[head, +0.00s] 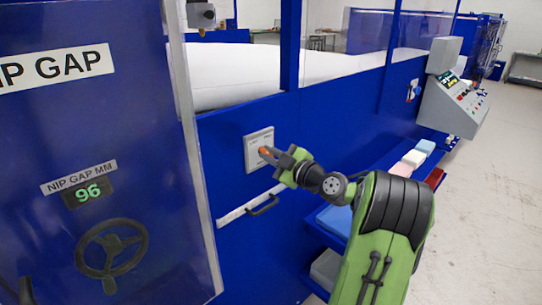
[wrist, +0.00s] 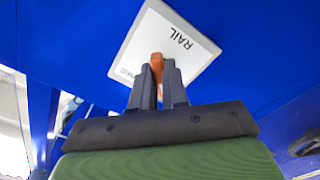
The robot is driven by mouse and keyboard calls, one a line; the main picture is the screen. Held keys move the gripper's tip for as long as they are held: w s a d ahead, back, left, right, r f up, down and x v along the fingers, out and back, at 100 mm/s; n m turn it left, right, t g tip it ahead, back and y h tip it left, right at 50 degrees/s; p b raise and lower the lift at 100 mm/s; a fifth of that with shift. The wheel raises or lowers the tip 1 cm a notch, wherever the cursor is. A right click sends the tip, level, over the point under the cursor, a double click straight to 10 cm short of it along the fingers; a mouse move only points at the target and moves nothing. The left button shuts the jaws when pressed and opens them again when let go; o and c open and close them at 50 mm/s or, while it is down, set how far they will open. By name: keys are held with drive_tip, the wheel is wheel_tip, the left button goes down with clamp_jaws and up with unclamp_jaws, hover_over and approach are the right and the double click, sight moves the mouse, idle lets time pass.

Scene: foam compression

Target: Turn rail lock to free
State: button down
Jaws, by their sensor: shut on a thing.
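The rail lock plate (head: 257,140) is a light square panel on the blue machine wall, in the middle of the head view. In the wrist view the plate (wrist: 168,45) shows the word RAIL and a partly covered second label. An orange-brown lock knob (wrist: 156,63) stands out from the plate. My gripper (head: 272,155) is at the plate with its fingers shut on the knob. In the wrist view the gripper (wrist: 159,84) has the knob between its two dark fingertips. The fingers hide part of the plate, so the lock's set position cannot be read.
A black handle (head: 263,206) is on the wall below the plate. At left are a NIP GAP panel reading 96 (head: 88,193) and a handwheel (head: 112,250). A control console (head: 453,103) stands at right. Foam blocks (head: 413,158) lie on a low blue shelf. Open floor is at right.

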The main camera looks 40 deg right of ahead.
drive_tip(key=shift+a+m, duration=0.1)
drive_tip(key=shift+m, duration=8.8)
drive_tip(key=c, duration=1.1)
unclamp_jaws()
drive_tip(key=shift+c, duration=0.2)
drive_tip(key=s+b, duration=0.2)
drive_tip(key=s, duration=1.3)
drive_tip(key=shift+s+d+b, duration=0.2)
drive_tip(key=shift+s+b, duration=0.2)
